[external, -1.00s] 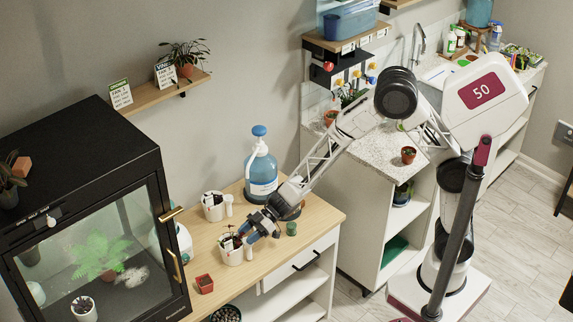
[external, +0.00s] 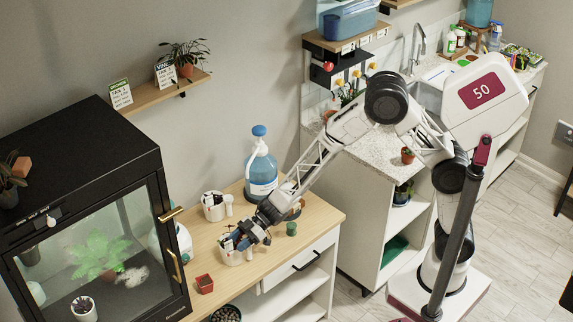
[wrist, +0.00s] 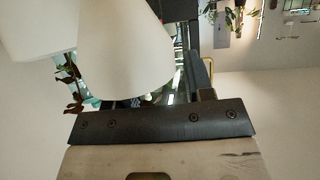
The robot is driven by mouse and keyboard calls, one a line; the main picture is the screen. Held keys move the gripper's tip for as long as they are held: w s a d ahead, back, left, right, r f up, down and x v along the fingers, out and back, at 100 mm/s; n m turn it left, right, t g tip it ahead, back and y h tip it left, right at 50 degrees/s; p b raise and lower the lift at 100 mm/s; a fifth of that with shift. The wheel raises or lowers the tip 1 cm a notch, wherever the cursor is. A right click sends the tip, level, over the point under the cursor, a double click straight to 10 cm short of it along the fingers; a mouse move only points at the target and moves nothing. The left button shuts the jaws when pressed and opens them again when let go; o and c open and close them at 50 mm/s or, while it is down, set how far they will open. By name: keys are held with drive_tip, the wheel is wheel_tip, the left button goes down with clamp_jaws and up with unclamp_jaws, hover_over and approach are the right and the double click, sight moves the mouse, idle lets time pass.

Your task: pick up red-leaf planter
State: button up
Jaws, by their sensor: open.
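The red-leaf planter appears to be the white pot (external: 231,257) with dark reddish leaves at the front of the wooden table. In the external view my gripper (external: 240,241) is open at its top, overlapping the pot and hiding much of the foliage. In the wrist view dark red leaves (wrist: 72,82) hang at the left beside a large white rounded surface (wrist: 125,55), probably a pot close to the camera. The dark gripper bar crosses below it. I cannot tell whether the fingers touch the pot.
A second white pot with dark contents (external: 213,207) stands just behind. A blue jug (external: 261,175) is at the back of the table, a small green item (external: 291,229) to the right. A small red pot (external: 204,284) sits in front, and a black glass cabinet (external: 95,240) borders the left.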

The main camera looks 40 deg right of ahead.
drive_tip(key=shift+x, duration=1.4)
clamp_jaws()
drive_tip(key=shift+r, duration=0.1)
